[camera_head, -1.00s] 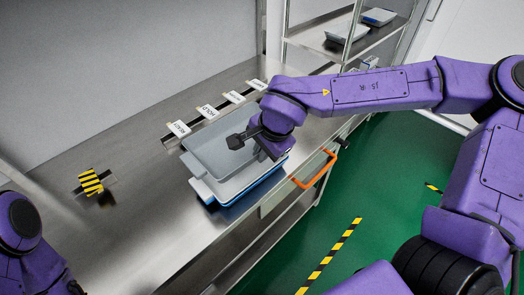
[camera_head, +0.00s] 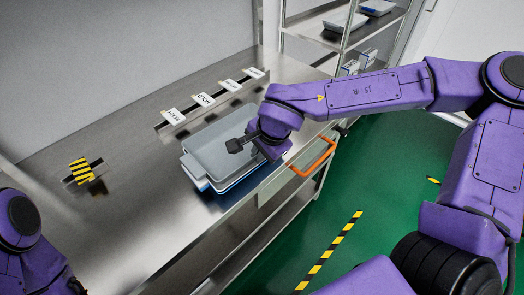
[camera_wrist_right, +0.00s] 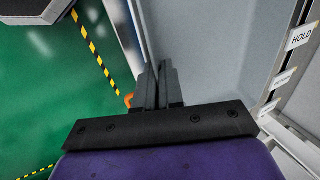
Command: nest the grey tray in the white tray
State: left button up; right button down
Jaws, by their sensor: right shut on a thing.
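The grey tray (camera_head: 216,148) is a shallow rectangular tray. It sits over the white tray (camera_head: 193,173), whose pale rim and end tab show along the left side. Whether the grey tray rests fully inside the white one or is held just above it, I cannot tell. My right gripper (camera_head: 237,145) is shut on the near right wall of the grey tray. In the right wrist view the fingers (camera_wrist_right: 157,85) pinch this wall, and the grey tray's inner surface (camera_wrist_right: 210,50) lies right of them. My left gripper is not in view; only part of that arm shows.
A blue tray or base (camera_head: 243,181) shows under the white rim, near the steel bench's (camera_head: 125,215) front edge. Labels, one reading HOLD (camera_head: 203,100), stand behind. An orange handle (camera_head: 316,160) sticks out at the front right. The bench is mostly clear on the left.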

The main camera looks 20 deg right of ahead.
jog(key=shift+s+f, duration=0.15)
jog(key=shift+f, duration=0.45)
jog(key=c, duration=1.2)
grip_release()
jog(key=shift+a, duration=0.15)
jog(key=shift+f, duration=0.1)
jog(key=v, duration=0.7)
jog(key=w+v, duration=0.1)
jog(key=v, duration=0.3)
jog(key=shift+r, duration=0.55)
